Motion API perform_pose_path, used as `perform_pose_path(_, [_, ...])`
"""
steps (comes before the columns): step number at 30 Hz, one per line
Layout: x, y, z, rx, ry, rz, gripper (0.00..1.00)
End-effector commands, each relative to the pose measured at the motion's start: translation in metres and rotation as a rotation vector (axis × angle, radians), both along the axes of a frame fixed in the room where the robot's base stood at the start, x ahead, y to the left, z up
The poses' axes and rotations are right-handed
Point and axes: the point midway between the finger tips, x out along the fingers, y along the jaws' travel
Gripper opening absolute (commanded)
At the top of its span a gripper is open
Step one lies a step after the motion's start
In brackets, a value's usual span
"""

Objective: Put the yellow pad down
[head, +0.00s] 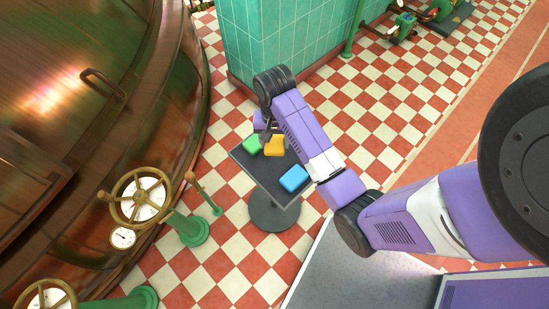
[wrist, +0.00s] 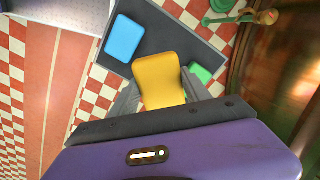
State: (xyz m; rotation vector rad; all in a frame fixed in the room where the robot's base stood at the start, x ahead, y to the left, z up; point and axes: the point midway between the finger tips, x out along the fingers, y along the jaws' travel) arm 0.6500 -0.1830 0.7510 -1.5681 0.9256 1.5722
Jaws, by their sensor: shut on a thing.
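My gripper (head: 267,135) is shut on the yellow pad (head: 274,146). In the wrist view the yellow pad (wrist: 159,80) sits between my two dark fingers (wrist: 160,95) and looks larger than the other pads, so it seems held above the tabletop; the exact gap cannot be told. The small dark table (head: 256,176) is beneath it. The green pad (head: 251,145) is just left of the yellow pad in the head view. In the wrist view the green pad (wrist: 201,73) is partly hidden behind a finger.
A blue pad (head: 294,179) lies near the table's front right, with bare top to its left. A brass valve wheel (head: 140,196) on a green stand and a large copper kettle (head: 80,110) are to the left. A green tiled pillar (head: 275,40) rises behind.

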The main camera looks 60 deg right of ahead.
Motion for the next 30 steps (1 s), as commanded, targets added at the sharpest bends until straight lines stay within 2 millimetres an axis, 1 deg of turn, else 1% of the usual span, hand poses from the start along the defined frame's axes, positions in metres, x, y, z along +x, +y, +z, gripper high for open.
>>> perform_pose_path(1, [-0.002,0.000,-0.014,0.002,0.005,-0.002,0.00])
perform_pose_path(3, [-0.001,0.000,-0.031,0.002,0.003,-0.001,0.00])
perform_pose_path(6, [-0.001,0.000,-0.054,0.001,0.003,-0.001,0.00])
perform_pose_path(9, [-0.001,0.000,-0.072,0.001,0.003,0.000,0.00])
perform_pose_path(12, [0.000,0.000,-0.082,0.000,0.001,0.000,0.00])
perform_pose_path(16, [0.000,0.000,-0.090,0.000,0.001,0.000,0.00])
perform_pose_path(21, [0.000,0.000,-0.114,0.000,0.001,0.000,0.00])
perform_pose_path(24, [0.000,0.000,-0.122,-0.001,0.000,0.001,0.00])
perform_pose_path(30, [0.000,0.000,-0.124,-0.001,0.000,0.001,0.00])
